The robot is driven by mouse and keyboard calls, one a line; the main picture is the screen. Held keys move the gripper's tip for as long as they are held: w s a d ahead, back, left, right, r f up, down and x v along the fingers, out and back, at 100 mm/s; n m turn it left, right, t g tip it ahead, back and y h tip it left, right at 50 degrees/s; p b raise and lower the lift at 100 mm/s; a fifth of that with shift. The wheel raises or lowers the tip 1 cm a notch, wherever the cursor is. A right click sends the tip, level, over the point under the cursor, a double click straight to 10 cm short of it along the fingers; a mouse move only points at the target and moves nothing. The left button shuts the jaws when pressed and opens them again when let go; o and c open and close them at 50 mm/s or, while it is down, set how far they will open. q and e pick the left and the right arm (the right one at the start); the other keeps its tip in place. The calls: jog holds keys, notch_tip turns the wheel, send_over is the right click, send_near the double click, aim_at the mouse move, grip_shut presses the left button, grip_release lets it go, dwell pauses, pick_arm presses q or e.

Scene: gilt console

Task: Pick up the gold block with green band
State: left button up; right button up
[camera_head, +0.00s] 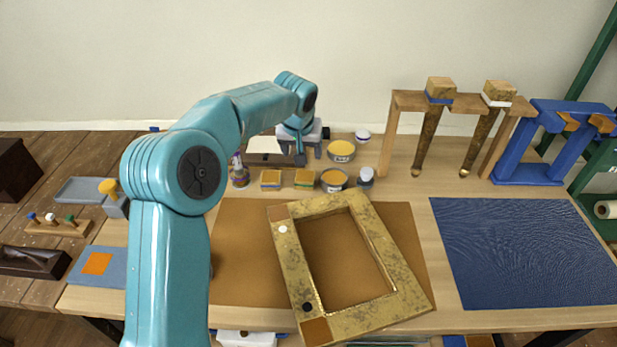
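Two small gold blocks stand side by side on the table behind the brown mat: a left gold block (271,179) and a right gold block (304,179). Each has a thin coloured band low on its side. The right one's band looks greenish, but the bands are too small to tell surely. My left arm comes in from the lower left and bends over to the back. My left gripper (300,154) hangs behind and above the right gold block, apart from it. Its fingers are too small and overlapped to read. My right gripper is not in view.
Round tins (334,180) stand right of the blocks, and a small bottle (240,175) stands left. A gilt frame (372,226) lies on the brown mat (236,250). The blue mat (520,250) is clear.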

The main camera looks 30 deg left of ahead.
pick_arm(q)
send_near(305, 176)
jog(key=f, duration=0.2)
jog(key=shift+w+f+p, duration=0.3)
jog(key=shift+f+p, duration=0.1)
jog(key=shift+p, duration=0.1)
jog(key=x, duration=0.2)
jog(key=p+x, duration=0.1)
jog(key=x, duration=0.1)
jog(key=shift+w+a+f+p, duration=0.15)
jog(key=shift+a+f+p, duration=0.05)
jog(key=shift+a+p, duration=0.1)
jog(key=shift+w+f, duration=0.2)
jog(key=shift+f, duration=0.15)
jog(key=shift+w+a+f, duration=0.15)
jog(key=shift+w+f, duration=0.05)
jog(key=shift+f, duration=0.1)
jog(key=shift+s+r, duration=0.2)
jog(key=c, duration=0.8)
jog(key=shift+w+f, duration=0.1)
jog(key=shift+w, duration=0.05)
jog(key=shift+c, duration=0.2)
